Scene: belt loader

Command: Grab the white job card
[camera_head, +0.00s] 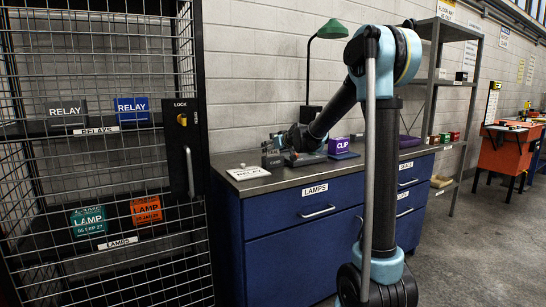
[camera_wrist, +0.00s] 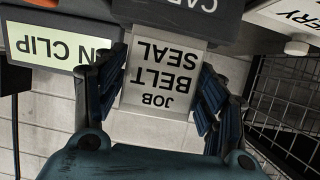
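The white job card (camera_wrist: 160,75) reads "JOB BELT SEAL" upside down in the wrist view. It is at a dark grey holder (camera_wrist: 185,15) whose lettering is partly cut off. My gripper (camera_wrist: 163,85) has one finger at each side edge of the card. The fingers are apart; whether they touch its edges is not clear. In the head view my gripper (camera_head: 292,150) is low over the left end of the counter, beside a small dark block (camera_head: 271,157). The job card cannot be made out there.
A mesh cage (camera_head: 130,180) with relay and lamp boxes is at left.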

